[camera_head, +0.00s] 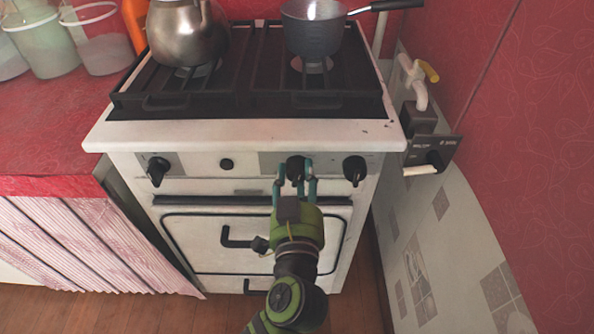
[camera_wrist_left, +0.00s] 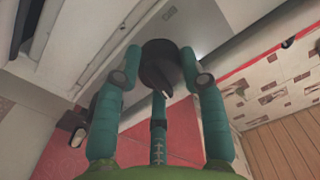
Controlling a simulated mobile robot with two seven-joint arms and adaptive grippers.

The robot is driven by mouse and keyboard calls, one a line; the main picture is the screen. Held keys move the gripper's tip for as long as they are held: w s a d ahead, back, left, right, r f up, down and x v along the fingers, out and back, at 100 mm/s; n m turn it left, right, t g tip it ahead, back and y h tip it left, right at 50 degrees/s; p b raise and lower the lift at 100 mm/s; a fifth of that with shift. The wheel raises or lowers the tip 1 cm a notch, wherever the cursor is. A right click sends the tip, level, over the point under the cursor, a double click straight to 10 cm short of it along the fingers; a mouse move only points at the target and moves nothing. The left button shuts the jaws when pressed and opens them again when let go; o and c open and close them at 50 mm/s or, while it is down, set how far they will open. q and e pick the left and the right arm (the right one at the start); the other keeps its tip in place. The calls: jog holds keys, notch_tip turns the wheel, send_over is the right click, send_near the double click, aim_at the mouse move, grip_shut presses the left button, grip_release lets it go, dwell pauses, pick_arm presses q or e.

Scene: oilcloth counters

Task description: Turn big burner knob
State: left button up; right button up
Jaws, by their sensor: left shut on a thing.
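My left gripper (camera_head: 296,177) reaches up to the white stove's front panel. Its teal fingers are shut around a black burner knob (camera_head: 295,164), the one left of the far-right knob. In the left wrist view the dark knob (camera_wrist_left: 158,62) sits between the fingertips of my left gripper (camera_wrist_left: 161,68), with a third finger below it. The fingers partly hide the knob in the head view. My right gripper is in neither view.
Other black knobs are at the left (camera_head: 158,170) and right (camera_head: 354,170), with a small black button (camera_head: 227,164) between. A kettle (camera_head: 187,35) and a saucepan (camera_head: 314,30) stand on the grates. The oven handle (camera_head: 238,240) is below. A wall (camera_head: 470,240) is close on the right.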

pick_arm(q)
jog(key=m+p, duration=0.1)
jog(key=m, duration=0.1)
jog(key=shift+r+m, duration=0.15)
jog(key=shift+m, duration=0.15)
jog(key=shift+m+p, duration=1)
jog(key=shift+m, duration=0.5)
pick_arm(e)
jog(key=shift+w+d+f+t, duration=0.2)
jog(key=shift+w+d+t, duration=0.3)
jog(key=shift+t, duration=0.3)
pick_arm(q)
jog(key=o, duration=0.9)
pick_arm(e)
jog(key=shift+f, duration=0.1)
pick_arm(q)
jog(key=s, duration=1.2)
